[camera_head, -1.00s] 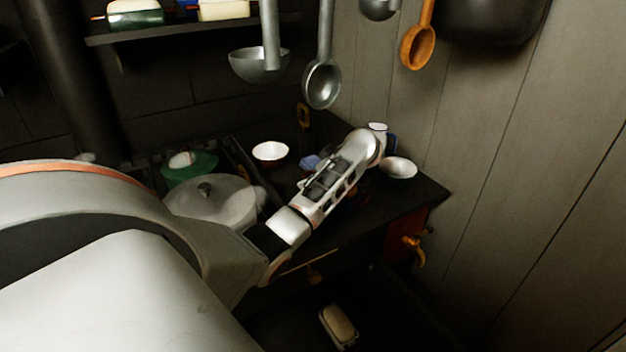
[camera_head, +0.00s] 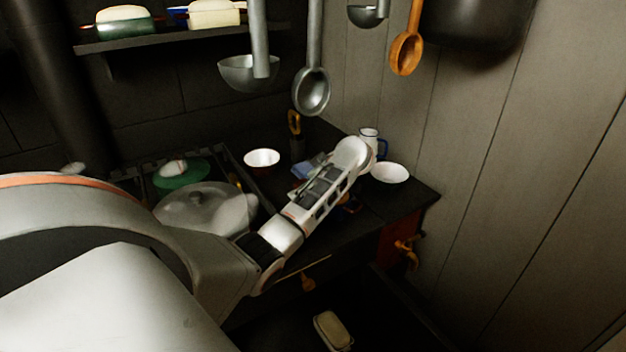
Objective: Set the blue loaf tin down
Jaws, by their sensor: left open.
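My left arm reaches from the left over the dark counter. My left gripper (camera_head: 347,204) is mostly hidden below and behind the white wrist; its fingertips are hard to make out, but it looks open. Small blue and orange bits show beside it, too dark to identify. A blue object (camera_head: 304,169), partly covered by the arm, lies on the counter just behind it; I cannot tell whether it is the loaf tin. On the shelf, a blue tin (camera_head: 177,15) shows partly behind a pale loaf. My right gripper is not in view.
A white bowl (camera_head: 389,173) and a white jug with blue trim (camera_head: 370,140) stand right of the wrist. Ladles (camera_head: 312,92) hang above. A loaf-shaped object (camera_head: 332,329) lies low in front.

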